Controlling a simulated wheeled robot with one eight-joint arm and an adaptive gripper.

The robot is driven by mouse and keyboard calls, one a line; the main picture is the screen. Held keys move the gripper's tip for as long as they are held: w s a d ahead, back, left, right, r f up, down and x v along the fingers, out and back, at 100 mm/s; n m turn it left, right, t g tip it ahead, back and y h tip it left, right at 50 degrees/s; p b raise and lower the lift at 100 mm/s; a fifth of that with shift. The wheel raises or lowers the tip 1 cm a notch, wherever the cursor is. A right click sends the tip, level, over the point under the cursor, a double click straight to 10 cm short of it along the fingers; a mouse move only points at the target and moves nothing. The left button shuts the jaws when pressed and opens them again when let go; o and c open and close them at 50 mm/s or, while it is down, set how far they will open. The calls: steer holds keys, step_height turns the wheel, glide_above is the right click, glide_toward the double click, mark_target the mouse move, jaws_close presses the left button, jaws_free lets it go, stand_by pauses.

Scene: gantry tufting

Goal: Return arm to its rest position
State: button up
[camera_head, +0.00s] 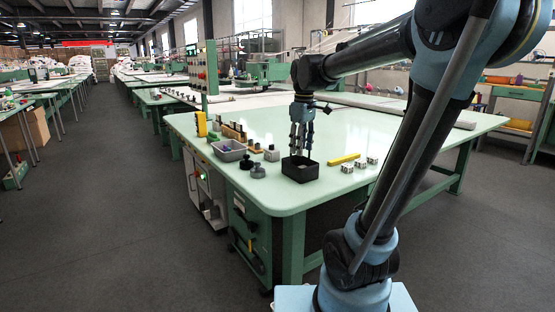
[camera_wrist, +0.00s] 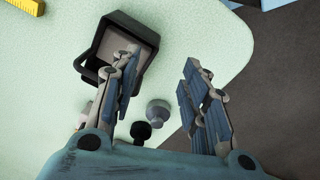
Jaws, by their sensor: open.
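My gripper (camera_head: 301,142) points down above the near part of the pale green table (camera_head: 400,130), over a black square open box (camera_head: 300,169). In the wrist view my gripper (camera_wrist: 163,72) has its two fingers spread apart with nothing between them. The black box also shows there (camera_wrist: 118,48), behind and left of the left finger, and its visible inside looks empty. My arm reaches from the right side of the head view over the table. How far the fingertips are above the box is hard to tell.
Near the box lie a grey bin (camera_head: 229,151), a dark knob-shaped piece (camera_head: 258,171), a yellow bar (camera_head: 343,159) and several small metal blocks (camera_head: 360,163). A green post with a panel (camera_head: 207,75) stands at the table's left. The floor aisle (camera_head: 100,200) at left is clear.

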steer(key=s+d+f+m, duration=0.5)
steer(key=s+f, duration=0.5)
steer(key=s+d+f+m+t, duration=0.1)
steer(key=s+d+f+m, duration=0.4)
steer(key=s+f, duration=0.4)
steer(key=shift+s+d+f, duration=0.3)
steer(key=shift+s+f, duration=0.1)
steer(key=shift+s, duration=0.45)
